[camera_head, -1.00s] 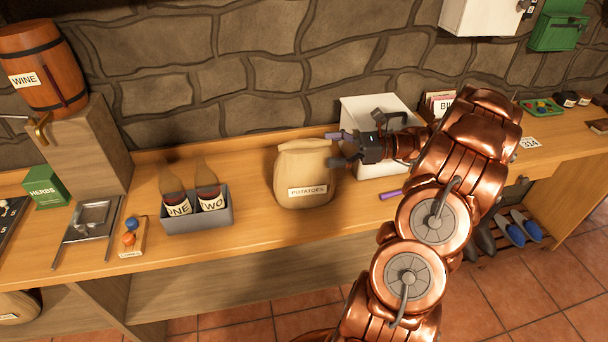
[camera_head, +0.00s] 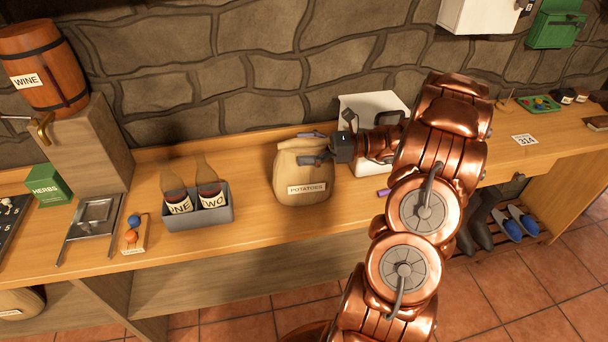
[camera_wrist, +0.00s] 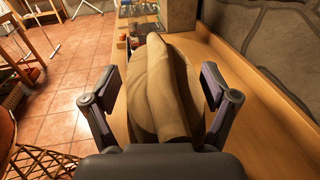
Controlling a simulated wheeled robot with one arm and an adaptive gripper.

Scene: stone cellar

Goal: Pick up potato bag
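The tan potato bag (camera_head: 303,172), labelled POTATOES, stands upright on the wooden counter with its top folded over. My gripper (camera_head: 311,147) reaches in from the right at the height of the bag's top. In the wrist view the bag (camera_wrist: 165,90) fills the space between the two fingers of my gripper (camera_wrist: 160,98). The fingers are spread, one on each side of the folded top. Gaps show between the fingers and the bag. The lower part of the bag is hidden in the wrist view.
A grey holder (camera_head: 197,213) with two bottles stands left of the bag. A white box (camera_head: 372,112) stands behind my gripper, and a purple object (camera_head: 384,192) lies near it. The stone wall (camera_head: 250,70) rises behind. The counter in front of the bag is clear.

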